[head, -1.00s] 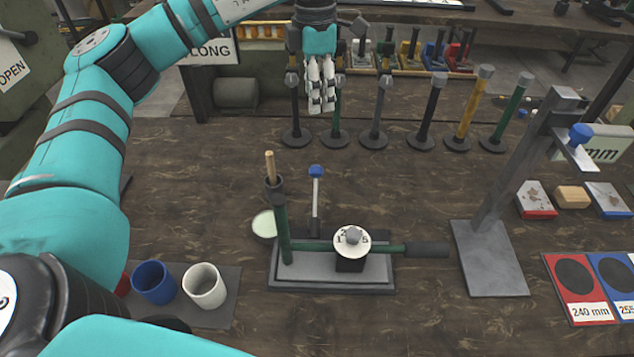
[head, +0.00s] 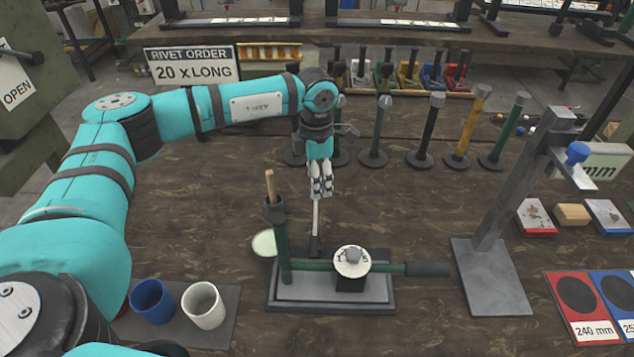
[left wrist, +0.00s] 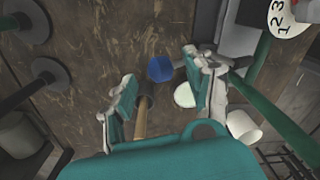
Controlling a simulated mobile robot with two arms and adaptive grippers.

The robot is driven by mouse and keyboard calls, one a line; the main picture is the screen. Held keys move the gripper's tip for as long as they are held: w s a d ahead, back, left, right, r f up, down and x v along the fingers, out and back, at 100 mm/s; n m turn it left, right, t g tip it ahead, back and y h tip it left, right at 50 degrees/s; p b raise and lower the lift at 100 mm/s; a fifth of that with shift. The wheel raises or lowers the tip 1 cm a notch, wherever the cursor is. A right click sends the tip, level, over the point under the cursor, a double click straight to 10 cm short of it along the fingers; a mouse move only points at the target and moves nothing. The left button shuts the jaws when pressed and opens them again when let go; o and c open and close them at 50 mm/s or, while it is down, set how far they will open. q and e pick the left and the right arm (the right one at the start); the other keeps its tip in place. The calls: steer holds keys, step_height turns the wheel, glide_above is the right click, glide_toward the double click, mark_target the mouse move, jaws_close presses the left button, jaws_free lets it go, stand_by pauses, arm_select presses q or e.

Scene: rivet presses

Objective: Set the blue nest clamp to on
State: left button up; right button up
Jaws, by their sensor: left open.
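The blue nest clamp shows as a pale lever (head: 316,220) rising from a dark pivot at the back of the green-and-grey press (head: 335,291). My left gripper (head: 321,190) is open and points down at the lever's top, hiding the knob in the head view. In the left wrist view, the blue knob (left wrist: 160,68) shows between the two spread fingers of the left gripper (left wrist: 160,85), apparently not gripped. Contact cannot be told. My right gripper is out of view.
A post with a wooden tip (head: 271,188) stands just left of the lever. A pale round dish (head: 264,243) lies beside it. Several coloured posts (head: 465,125) stand behind, and a grey stand (head: 490,275) is at right. Two cups (head: 203,306) are at front left.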

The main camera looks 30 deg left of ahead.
arm_select(q)
steer(key=shift+f, duration=1.35)
steer(key=shift+r, duration=0.1)
jaws_close()
